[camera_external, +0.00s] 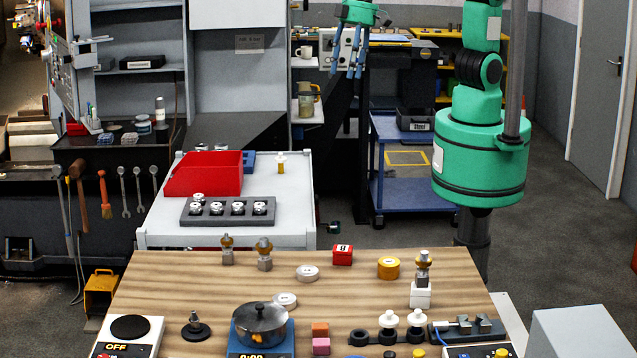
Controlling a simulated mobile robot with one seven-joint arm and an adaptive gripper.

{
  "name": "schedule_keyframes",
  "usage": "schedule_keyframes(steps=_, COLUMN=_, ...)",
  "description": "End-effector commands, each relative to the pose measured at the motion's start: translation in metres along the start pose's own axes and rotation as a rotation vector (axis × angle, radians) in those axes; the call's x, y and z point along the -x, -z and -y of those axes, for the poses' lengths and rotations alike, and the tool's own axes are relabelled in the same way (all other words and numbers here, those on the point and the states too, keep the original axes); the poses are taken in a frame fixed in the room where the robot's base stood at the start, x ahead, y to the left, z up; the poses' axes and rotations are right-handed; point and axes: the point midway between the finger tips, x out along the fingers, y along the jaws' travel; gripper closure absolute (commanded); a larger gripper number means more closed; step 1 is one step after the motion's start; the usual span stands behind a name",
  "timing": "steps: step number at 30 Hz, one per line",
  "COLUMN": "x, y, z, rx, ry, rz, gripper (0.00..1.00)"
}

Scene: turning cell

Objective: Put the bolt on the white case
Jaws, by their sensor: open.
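My gripper (354,68), with blue fingers hanging down under a green wrist, is open and empty. It is high at the top middle, far from the items on the wooden table. A small white box-like block (420,296), which may be the white case, is at the right of the table. A metal and brass fitting (422,268) stands upright above it. Two similar bolt-like metal pieces with brass collars, a left one (227,252) and a right one (264,255), stand near the table's back edge. I cannot tell which piece is the bolt.
The wooden table (190,285) also holds a pot (260,323), a red cube (342,255), a gold round tin (388,268), white discs (307,273) and a vice-like device (467,328). Behind it, a white bench (295,215) carries a red bin (203,174). The table's middle is fairly clear.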

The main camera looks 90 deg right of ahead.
Motion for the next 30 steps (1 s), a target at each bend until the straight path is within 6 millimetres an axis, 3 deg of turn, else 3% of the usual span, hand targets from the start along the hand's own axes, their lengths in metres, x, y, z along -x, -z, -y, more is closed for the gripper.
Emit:
schedule_keyframes(steps=3, x=0.028, y=-0.003, z=-0.042, rx=-0.013, ry=0.000, rz=-0.034, gripper=0.51)
schedule_keyframes(steps=15, x=0.098, y=-0.043, z=-0.162, rx=-0.033, ry=-0.027, rz=-0.141, gripper=0.51)
schedule_keyframes(steps=24, x=0.133, y=-0.096, z=-0.233, rx=-0.046, ry=-0.070, rz=-0.220, gripper=0.51)
schedule_keyframes(steps=30, x=0.146, y=-0.135, z=-0.268, rx=-0.052, ry=-0.108, rz=-0.265, gripper=0.51)
